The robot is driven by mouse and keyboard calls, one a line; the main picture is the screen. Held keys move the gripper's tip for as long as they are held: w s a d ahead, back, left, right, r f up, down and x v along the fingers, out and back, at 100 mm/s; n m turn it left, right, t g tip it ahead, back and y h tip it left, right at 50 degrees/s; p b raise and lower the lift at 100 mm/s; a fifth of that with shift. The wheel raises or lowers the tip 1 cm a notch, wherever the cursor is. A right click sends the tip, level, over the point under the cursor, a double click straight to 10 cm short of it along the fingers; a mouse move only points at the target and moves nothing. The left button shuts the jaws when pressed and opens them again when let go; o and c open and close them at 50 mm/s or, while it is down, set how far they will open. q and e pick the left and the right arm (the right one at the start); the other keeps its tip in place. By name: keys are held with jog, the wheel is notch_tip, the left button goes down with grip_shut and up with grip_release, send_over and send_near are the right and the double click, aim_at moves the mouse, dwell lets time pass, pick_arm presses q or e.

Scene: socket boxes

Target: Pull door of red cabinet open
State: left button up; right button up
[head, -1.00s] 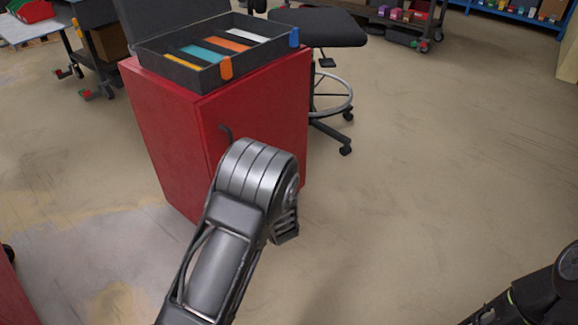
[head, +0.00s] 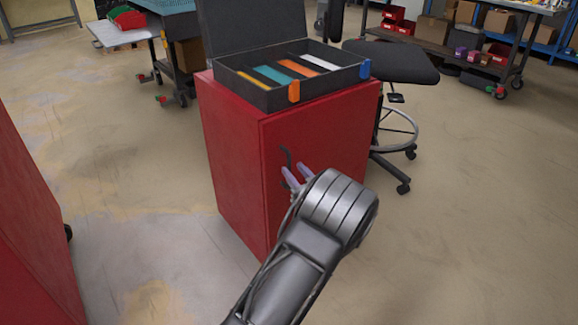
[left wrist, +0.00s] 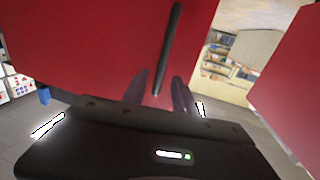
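The red cabinet (head: 235,150) stands in the middle of the head view. Its door (head: 330,135) looks shut and has a dark handle (head: 287,160). My left gripper (head: 296,175) is in front of the door beside the handle, with its two fingers apart. In the left wrist view, the dark handle (left wrist: 169,45) runs down across the red door (left wrist: 80,40). Its lower end comes between the open fingertips of my left gripper (left wrist: 158,82). I cannot tell whether the fingers touch it. My right gripper is not in view.
An open dark case (head: 330,82) with coloured strips sits on the cabinet. A black stool (head: 395,62) stands close at its right. Another red surface (head: 35,230) rises at the left edge. The floor at right is clear.

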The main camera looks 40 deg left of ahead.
aim_at(290, 165)
pick_arm(q)
jog(key=shift+b+x, duration=0.45)
jog(key=shift+x, duration=1.75)
jog(key=shift+c, duration=0.3)
grip_shut()
